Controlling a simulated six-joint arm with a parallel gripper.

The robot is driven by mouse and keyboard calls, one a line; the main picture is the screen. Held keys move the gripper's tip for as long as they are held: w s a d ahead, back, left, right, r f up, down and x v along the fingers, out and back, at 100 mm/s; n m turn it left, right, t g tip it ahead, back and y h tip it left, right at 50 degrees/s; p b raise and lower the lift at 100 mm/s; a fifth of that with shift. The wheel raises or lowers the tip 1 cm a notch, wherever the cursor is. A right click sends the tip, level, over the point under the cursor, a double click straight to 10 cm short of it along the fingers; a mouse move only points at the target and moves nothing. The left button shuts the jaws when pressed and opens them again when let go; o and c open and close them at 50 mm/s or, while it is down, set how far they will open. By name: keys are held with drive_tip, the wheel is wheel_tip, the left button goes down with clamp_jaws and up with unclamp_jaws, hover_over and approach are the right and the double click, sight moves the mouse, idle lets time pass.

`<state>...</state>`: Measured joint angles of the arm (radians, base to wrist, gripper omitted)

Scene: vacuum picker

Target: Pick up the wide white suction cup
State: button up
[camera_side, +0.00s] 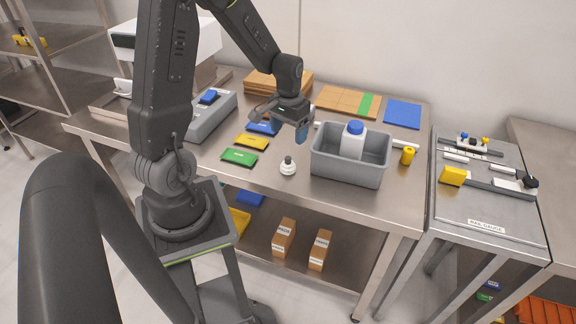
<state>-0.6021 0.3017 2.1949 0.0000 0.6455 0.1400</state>
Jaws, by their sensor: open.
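A small white suction cup (288,169) with a dark top fitting stands on the steel table, left of the grey bin. It is the only suction cup I can make out on this table. My gripper (300,134) is above and behind it, over the table, apart from it. The jaws are open; a blue part shows at the fingers, and I cannot tell whether it belongs to the gripper. Nothing is clearly held.
A grey bin (345,178) with a white bottle (352,143) stands to the right of the cup. A yellow cylinder (408,156) stands beyond it. Green (240,157) and yellow (252,142) packets lie to the left. The table in front of the cup is clear.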

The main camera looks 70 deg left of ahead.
sight(288, 157)
wheel_tip(288, 157, down, 6)
drive_tip(key=shift+d+r, duration=0.1)
drive_tip(key=shift+s+d+f, duration=0.1)
drive_tip(key=shift+s+f, duration=0.05)
drive_tip(key=shift+f, duration=1.15)
drive_tip(key=shift+s+d+f, duration=0.1)
drive_tip(key=shift+f, duration=1.2)
drive_tip(key=shift+c, duration=0.4)
drive_tip(key=c, duration=0.9)
